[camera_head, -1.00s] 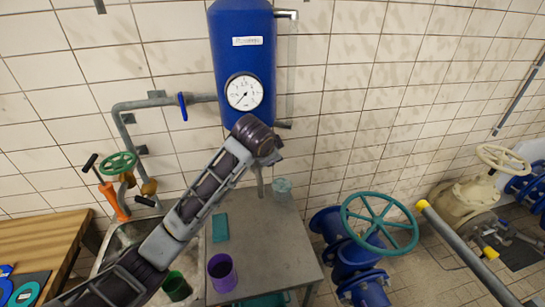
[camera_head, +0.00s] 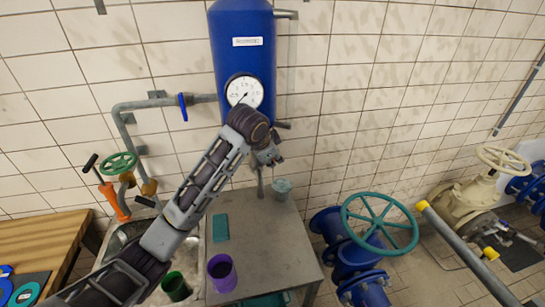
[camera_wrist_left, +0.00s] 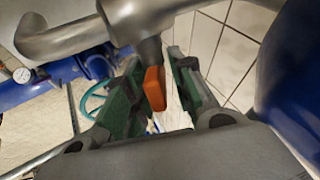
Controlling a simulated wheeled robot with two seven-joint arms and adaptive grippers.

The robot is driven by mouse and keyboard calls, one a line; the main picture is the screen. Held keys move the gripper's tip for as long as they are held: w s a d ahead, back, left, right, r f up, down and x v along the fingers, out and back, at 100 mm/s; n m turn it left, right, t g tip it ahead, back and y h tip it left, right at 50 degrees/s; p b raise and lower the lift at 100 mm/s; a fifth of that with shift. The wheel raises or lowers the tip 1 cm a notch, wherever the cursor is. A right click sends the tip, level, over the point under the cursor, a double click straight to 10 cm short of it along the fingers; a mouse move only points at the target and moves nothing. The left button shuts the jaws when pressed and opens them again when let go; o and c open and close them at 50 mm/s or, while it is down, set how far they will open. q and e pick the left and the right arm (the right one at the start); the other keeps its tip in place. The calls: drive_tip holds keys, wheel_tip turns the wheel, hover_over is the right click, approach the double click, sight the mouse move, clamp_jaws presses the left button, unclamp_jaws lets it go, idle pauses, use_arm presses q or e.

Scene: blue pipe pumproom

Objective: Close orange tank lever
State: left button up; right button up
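The blue tank (camera_head: 241,55) hangs on the tiled wall in the head view, and its blue side fills the right of the left wrist view (camera_wrist_left: 295,75). The orange lever (camera_wrist_left: 155,88) shows in the left wrist view below a grey metal pipe fitting. My left gripper (camera_wrist_left: 157,68) is open, with its green-padded fingers on either side of the lever and gaps visible beside it. In the head view, the left gripper (camera_head: 268,156) is just below the tank's bottom, and the lever is hidden there. My right gripper is not in view.
A metal table (camera_head: 275,245) stands below the tank, with a purple cup (camera_head: 222,273) and teal block (camera_head: 221,228) on it. A blue pipe valve with a teal handwheel (camera_head: 380,222) stands at right. A grey pipe (camera_head: 160,103) runs left of the tank.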

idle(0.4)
use_arm(q)
drive_tip(key=shift+v, duration=6.05)
drive_tip(key=shift+w+d+f, duration=0.1)
drive_tip(key=shift+w, duration=0.1)
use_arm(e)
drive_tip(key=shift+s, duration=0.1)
